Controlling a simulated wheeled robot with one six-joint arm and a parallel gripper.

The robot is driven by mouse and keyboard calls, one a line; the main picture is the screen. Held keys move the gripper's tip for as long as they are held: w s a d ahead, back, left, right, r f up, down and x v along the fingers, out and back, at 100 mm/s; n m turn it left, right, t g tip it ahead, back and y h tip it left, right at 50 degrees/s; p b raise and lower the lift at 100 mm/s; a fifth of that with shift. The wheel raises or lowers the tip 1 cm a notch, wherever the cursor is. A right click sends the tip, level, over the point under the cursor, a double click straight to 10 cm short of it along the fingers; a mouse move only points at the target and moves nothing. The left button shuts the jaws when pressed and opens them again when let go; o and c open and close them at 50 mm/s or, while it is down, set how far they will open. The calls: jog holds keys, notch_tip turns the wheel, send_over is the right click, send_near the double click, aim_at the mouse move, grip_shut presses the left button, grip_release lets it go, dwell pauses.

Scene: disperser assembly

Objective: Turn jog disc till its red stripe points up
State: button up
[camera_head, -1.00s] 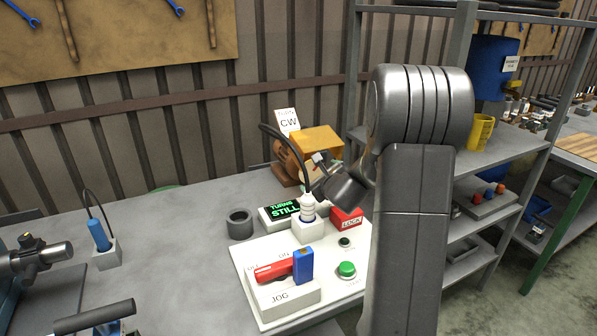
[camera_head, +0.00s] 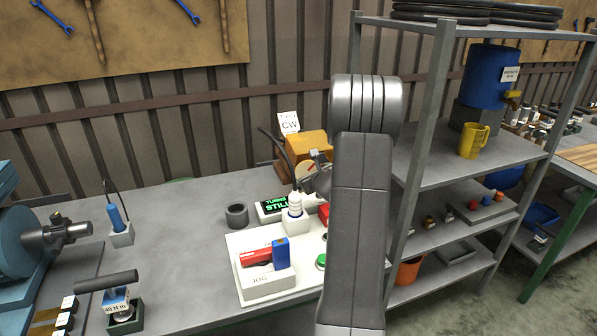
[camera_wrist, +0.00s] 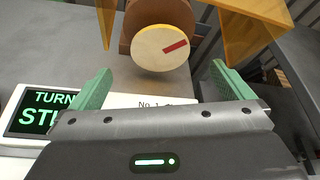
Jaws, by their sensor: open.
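The jog disc (camera_wrist: 158,50) is a round cream face on a brown motor body (camera_wrist: 160,12). Its red stripe (camera_wrist: 176,47) lies right of centre, pointing right and slightly up in the wrist view. My gripper (camera_wrist: 161,70) is open, its green fingers apart, with the disc ahead between and beyond the fingertips. Nothing is held. In the head view the disc (camera_head: 303,171) is partly hidden by my gripper and arm.
An orange guard (camera_head: 308,143) stands over the motor, with its edges on both sides in the wrist view. A display (camera_head: 273,205) reads "STILL" and a sign (camera_head: 288,123) reads "CW". A white panel (camera_head: 237,280) with a red-and-blue JOG switch lies in front. Shelving (camera_head: 405,210) stands right.

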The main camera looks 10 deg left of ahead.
aim_at(306, 171)
jog(key=shift+p+x, duration=1)
jog(key=shift+x, duration=2.45)
jog(key=c, duration=0.9)
jog(key=shift+f, duration=0.1)
